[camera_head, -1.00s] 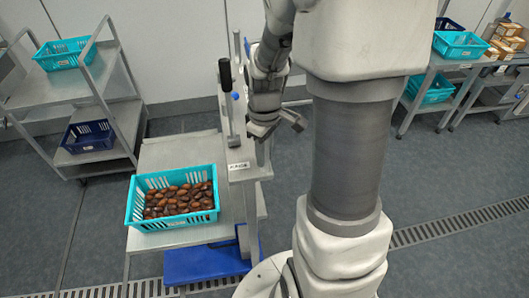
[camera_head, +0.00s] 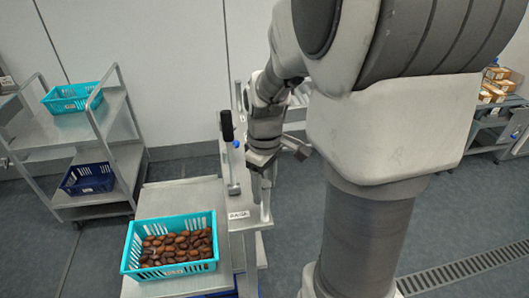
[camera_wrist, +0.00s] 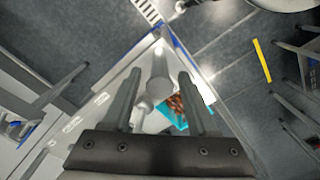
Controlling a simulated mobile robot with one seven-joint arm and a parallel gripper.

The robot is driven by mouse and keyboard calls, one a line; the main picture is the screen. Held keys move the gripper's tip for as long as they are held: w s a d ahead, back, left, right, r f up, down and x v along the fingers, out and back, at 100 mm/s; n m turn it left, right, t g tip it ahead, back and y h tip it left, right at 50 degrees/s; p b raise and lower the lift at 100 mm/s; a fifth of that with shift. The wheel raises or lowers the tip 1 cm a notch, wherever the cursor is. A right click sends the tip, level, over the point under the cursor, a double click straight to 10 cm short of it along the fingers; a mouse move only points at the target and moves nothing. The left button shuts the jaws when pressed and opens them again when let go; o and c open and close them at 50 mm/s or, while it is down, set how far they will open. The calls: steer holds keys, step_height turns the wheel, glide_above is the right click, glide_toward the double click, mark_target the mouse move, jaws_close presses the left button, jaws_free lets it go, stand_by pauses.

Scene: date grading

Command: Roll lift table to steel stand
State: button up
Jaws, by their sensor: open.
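The lift table has a grey platform (camera_head: 185,196) at lower left in the head view. A teal crate (camera_head: 211,250) of brown dates (camera_head: 178,246) stands on it. A black upright grip (camera_head: 227,125) rises by the table's far right side. My gripper (camera_head: 279,153) is open, just right of that grip. In the wrist view my gripper (camera_wrist: 163,92) has its fingers on either side of a grey round post (camera_wrist: 160,88); contact cannot be told. The teal crate (camera_wrist: 180,122) partly shows beyond the fingers. Which piece of furniture is the steel stand is unclear.
A grey shelf rack (camera_head: 118,105) at left holds a teal crate (camera_head: 72,98) and a dark blue crate (camera_head: 88,179). Another rack with boxes (camera_head: 494,88) stands at far right. A floor drain (camera_head: 470,270) runs at lower right. Floor between is open.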

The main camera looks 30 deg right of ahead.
step_height(320, 180, up, 11)
steer(key=shift+r+p, duration=0.2)
steer(key=shift+p, duration=0.15)
steer(key=s+a+r+m+t, duration=0.3)
steer(key=s+a+m+t, duration=0.2)
steer(key=s+a, duration=0.3)
steer(key=s, duration=0.3)
steer(key=shift+s+a+f+m+t, duration=0.2)
steer(key=shift+a+m+t, duration=0.1)
steer(key=shift+m, duration=0.1)
steer(key=shift+c, duration=0.7)
steer(key=shift+d, duration=0.15)
steer(key=shift+d, duration=0.1)
